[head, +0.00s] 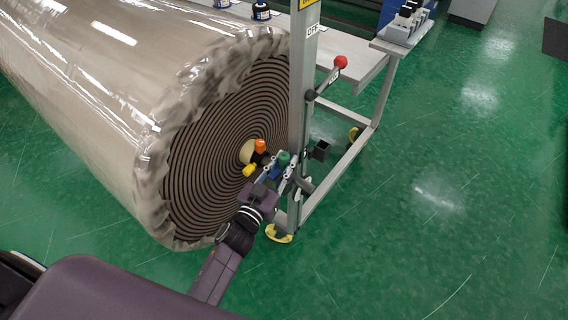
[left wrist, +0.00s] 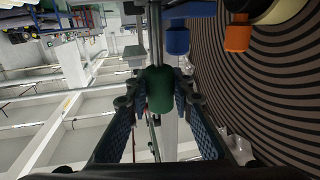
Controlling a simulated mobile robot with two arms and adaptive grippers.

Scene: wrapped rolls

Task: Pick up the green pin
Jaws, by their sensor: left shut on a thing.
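The green pin (head: 284,158) shows in the head view in front of the large wrapped roll's spiral end (head: 205,170), close to a grey upright post (head: 300,90). In the left wrist view the green pin (left wrist: 160,88) sits between the two finger pads. My left gripper (head: 281,172) is shut on it, with a finger on each side. A grey rod or bar lies behind the pin in the left wrist view; I cannot tell whether the pin is still attached to it. My right gripper is not in view.
An orange pin (head: 260,146), a yellow pin (head: 249,170) and a blue pin (left wrist: 178,38) are close by. A red-knobbed lever (head: 340,62) sticks out from the post. A wheeled metal frame (head: 345,160) stands at the right.

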